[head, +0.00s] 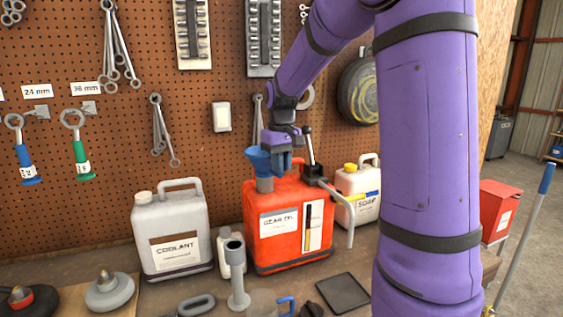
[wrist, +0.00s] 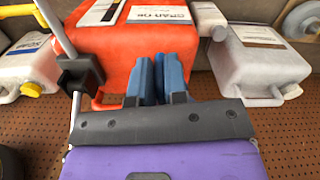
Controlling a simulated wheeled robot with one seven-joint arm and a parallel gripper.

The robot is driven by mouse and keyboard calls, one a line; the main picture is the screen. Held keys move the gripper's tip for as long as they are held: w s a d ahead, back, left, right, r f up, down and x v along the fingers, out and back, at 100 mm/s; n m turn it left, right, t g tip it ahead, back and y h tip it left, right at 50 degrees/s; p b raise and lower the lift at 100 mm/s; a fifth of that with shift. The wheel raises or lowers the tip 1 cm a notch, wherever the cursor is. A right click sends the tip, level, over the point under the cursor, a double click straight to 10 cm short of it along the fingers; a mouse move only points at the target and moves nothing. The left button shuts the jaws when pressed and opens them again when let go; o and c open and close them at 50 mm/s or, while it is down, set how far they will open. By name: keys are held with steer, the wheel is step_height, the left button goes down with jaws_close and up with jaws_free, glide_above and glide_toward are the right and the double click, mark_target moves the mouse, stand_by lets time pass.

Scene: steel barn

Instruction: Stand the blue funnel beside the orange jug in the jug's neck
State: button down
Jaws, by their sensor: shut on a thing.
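The orange jug (head: 284,232) stands upright on the bench, with a grey neck (head: 264,185) at its top left. The blue funnel (head: 258,158) is upright, wide end up, directly over that neck. Its lower end meets the neck's top in the head view; I cannot tell how deep its spout sits. My gripper (head: 283,163) is shut on the funnel from its right side, with its blue fingers pointing down close above the jug. In the wrist view my gripper (wrist: 158,78) has its fingers close together before the orange jug (wrist: 150,45); the funnel cannot be made out there.
A grey coolant jug (head: 172,232) stands left and a white soap jug (head: 359,205) right. A small white bottle (head: 231,250) and a grey upright tool (head: 236,278) stand in front. A black holder with a bent bar (head: 312,172) rises close to my gripper's right. A pegboard (head: 60,150) closes the back.

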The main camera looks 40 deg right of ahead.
steer(key=shift+f, duration=0.1)
steer(key=c, duration=1.1)
jaws_free()
step_height(320, 180, up, 11)
steer(key=shift+f, duration=0.1)
